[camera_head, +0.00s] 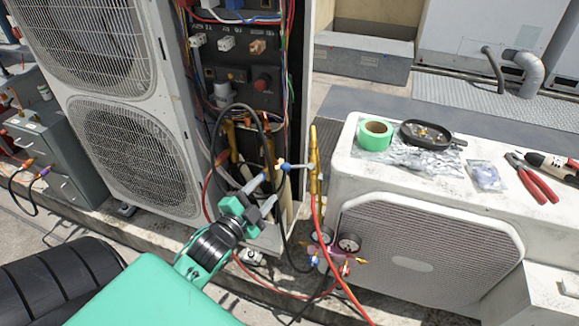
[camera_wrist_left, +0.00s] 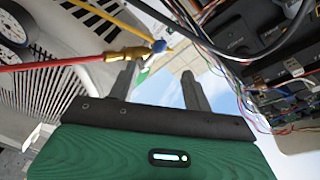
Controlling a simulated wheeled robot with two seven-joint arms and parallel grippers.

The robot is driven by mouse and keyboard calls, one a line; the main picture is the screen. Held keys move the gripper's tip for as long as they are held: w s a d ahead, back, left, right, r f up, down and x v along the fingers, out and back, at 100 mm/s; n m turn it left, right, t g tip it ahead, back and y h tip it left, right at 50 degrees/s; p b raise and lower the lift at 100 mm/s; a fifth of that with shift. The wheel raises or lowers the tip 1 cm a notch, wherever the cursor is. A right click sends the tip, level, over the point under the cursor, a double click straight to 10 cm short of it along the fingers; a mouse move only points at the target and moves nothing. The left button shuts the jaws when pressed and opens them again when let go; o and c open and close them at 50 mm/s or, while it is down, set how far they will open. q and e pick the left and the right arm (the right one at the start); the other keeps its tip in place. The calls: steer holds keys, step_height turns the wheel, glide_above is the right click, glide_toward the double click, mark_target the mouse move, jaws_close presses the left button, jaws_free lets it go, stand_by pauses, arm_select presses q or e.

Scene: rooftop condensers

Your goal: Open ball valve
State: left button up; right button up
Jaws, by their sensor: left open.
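A brass ball valve with a blue part (camera_head: 285,166) is on the hose line in front of the open unit, beside an upright brass fitting (camera_head: 314,160) with a red hose below it. In the left wrist view the brass body and blue part (camera_wrist_left: 158,47) lie just beyond the fingertips, roughly between them. My left gripper (camera_head: 264,192) is open and empty, just below and left of the valve in the head view; its two spread fingers also show in the wrist view (camera_wrist_left: 159,70). Contact with the valve cannot be told. My right gripper is not in view.
The open condenser's wiring panel (camera_head: 235,50) stands behind, with loose hoses and a black cable (camera_head: 222,118). Manifold gauges (camera_head: 348,242) hang beside the white condenser (camera_head: 430,240). Green tape (camera_head: 376,130), a black tray (camera_head: 425,134) and red pliers (camera_head: 535,180) lie on its top.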

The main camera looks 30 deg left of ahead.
mark_target(285, 168)
arm_select(q)
steer(key=w, duration=1.3)
steer(key=shift+w+a+b, duration=0.1)
steer(key=shift+a+b, duration=0.2)
steer(key=shift+f, duration=0.1)
jaws_close()
